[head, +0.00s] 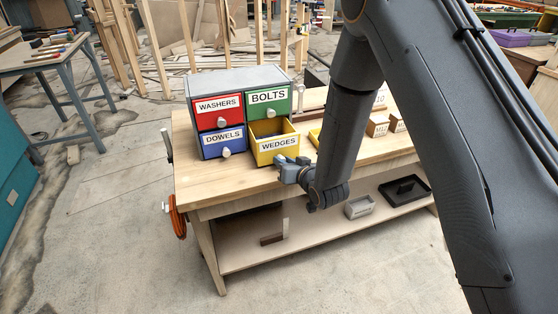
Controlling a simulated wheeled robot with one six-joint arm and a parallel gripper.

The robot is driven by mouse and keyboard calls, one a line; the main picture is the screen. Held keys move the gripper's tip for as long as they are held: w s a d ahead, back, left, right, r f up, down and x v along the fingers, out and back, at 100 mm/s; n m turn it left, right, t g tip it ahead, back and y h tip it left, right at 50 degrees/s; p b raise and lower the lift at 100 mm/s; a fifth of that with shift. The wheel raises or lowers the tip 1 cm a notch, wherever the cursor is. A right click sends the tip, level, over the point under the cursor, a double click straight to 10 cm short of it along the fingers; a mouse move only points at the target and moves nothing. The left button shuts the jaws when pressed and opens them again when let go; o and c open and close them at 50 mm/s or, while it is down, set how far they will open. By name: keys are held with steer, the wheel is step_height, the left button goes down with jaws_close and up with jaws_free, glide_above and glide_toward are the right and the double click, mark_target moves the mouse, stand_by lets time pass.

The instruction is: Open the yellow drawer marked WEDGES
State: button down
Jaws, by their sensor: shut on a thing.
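The grey cabinet (240,79) stands on the wooden workbench with a red WASHERS drawer (217,112), a green BOLTS drawer (268,102) and a blue DOWELS drawer (223,142), all closed. The yellow WEDGES drawer (277,146) at the lower right is pulled out, and its inside shows from above. My gripper (282,161) is at the lower front of the yellow drawer, where its knob is hidden behind the fingers. It is shut on that knob, as far as the view shows.
The workbench top (210,178) is bare in front of the cabinet. Small wooden blocks (378,126) lie to the right, behind my arm. A lower shelf holds a grey box (359,207) and a black tray (405,190). An orange coil (178,217) hangs at the bench's left end.

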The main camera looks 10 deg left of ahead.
steer(key=c, duration=1.5)
jaws_free()
steer(key=shift+b+v, duration=1.15)
steer(key=shift+v, duration=2.75)
steer(key=s+d+r+m+g+h, duration=0.1)
steer(key=d+g+h, duration=0.15)
steer(key=d, duration=0.65)
steer(key=s+d+r+m+g+h, duration=0.15)
steer(key=d+h, duration=0.25)
steer(key=d, duration=0.6)
steer(key=s+d+r+g, duration=0.1)
steer(key=s+d, duration=0.2)
steer(key=s, duration=0.2)
steer(key=s+d+r+m+g+h+b, duration=0.1)
steer(key=s+d+r+g, duration=0.1)
steer(key=s, duration=0.3)
steer(key=s+d+r+m+g+h, duration=0.1)
steer(key=s+d+g, duration=0.1)
steer(key=s+d, duration=0.2)
steer(key=shift+s+r, duration=0.15)
steer(key=shift+s, duration=0.6)
